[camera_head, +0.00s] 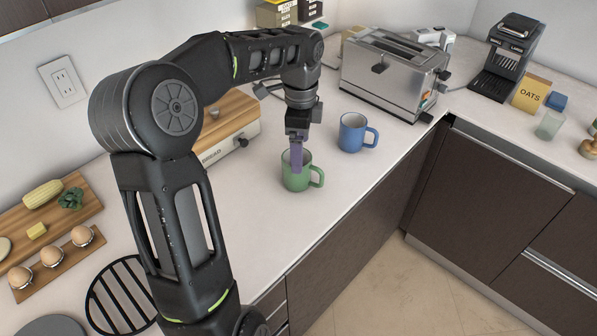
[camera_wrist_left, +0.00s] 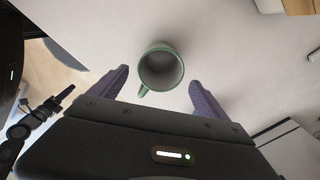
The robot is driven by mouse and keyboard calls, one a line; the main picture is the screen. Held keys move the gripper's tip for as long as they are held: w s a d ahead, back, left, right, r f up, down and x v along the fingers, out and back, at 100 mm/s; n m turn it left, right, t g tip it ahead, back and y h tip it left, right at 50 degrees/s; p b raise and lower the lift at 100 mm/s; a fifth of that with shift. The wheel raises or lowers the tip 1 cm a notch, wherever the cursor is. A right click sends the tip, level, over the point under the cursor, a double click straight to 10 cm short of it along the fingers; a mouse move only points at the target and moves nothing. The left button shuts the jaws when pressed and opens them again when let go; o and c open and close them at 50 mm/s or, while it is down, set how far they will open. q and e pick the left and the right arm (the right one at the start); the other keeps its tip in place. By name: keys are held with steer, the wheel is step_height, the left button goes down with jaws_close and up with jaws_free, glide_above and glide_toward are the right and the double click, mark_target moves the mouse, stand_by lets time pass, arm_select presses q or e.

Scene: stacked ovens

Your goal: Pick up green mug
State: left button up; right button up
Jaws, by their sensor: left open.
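The green mug (camera_head: 297,180) stands upright on the white counter, with its handle toward the right in the head view. In the left wrist view, the empty-looking green mug (camera_wrist_left: 160,70) is seen from above, its handle toward the lower left. My left gripper (camera_head: 297,160) points down over the mug, with a purple finger overlapping its rim in the head view. In the wrist view my left gripper (camera_wrist_left: 158,88) is open, a finger on either side and slightly short of the mug. I cannot tell whether a finger touches it.
A blue mug (camera_head: 352,133) stands just behind and right of the green mug. A steel toaster (camera_head: 392,75) is farther back, and a bread box (camera_head: 228,135) stands left. The counter's front edge runs close to the green mug. Clear counter lies in front of the bread box.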

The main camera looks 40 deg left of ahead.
mark_target(304, 173)
arm_select(q)
steer(key=shift+f, duration=1.2)
steer(key=shift+f+p, duration=0.4)
steer(key=shift+f, duration=0.05)
step_height(304, 173, down, 4)
steer(key=shift+a+f+p, duration=0.1)
steer(key=shift+f+p, duration=0.05)
steer(key=shift+p, duration=0.3)
steer(key=c, duration=1.8)
